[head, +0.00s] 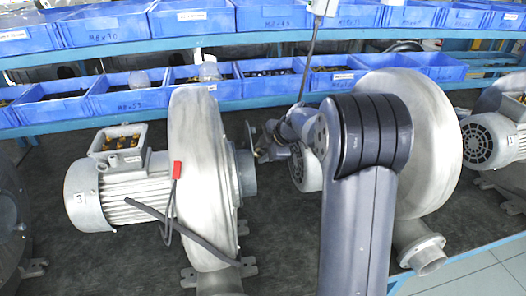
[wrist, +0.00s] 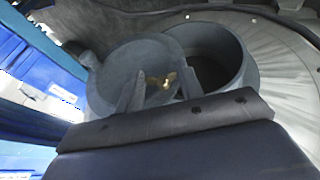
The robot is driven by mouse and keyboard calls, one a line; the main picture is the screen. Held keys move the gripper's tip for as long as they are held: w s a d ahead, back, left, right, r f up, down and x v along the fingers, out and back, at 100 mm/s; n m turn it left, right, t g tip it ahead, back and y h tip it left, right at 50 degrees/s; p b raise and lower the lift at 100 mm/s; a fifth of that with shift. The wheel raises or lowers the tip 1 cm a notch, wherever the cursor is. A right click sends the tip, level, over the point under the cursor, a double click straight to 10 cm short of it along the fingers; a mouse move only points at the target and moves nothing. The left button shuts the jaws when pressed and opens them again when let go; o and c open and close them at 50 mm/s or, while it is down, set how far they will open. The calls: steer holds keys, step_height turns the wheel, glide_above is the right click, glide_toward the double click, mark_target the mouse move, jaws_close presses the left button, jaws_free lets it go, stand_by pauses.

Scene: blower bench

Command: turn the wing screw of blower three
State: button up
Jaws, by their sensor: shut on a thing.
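Blower three (head: 203,190), a pale grey metal blower with a "3" on its motor end, stands on the bench left of my arm. Its short round port (head: 247,175) faces right and shows as an open dark mouth in the wrist view (wrist: 244,75). A grey round plate (wrist: 112,82) sits beside the mouth, swung off most of it. The small brass wing screw (wrist: 165,80) is on the plate. My gripper (wrist: 161,85) is shut on the wing screw, one finger on each side. In the head view my gripper (head: 262,150) is small and partly hidden beside the port.
A second blower (head: 433,140) stands right, partly behind my arm, and another (head: 490,140) at the right edge. Blue bins (head: 130,98) of small parts line the shelves behind. A black cable (head: 190,232) with a red tag hangs on blower three.

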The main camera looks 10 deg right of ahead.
steer(key=shift+w+g, duration=0.1)
steer(key=shift+g, duration=0.8)
steer(key=o, duration=1)
steer(key=b+v, duration=0.1)
steer(key=v, duration=1)
steer(key=shift+a, duration=0.15)
steer(key=shift+w+f, duration=0.1)
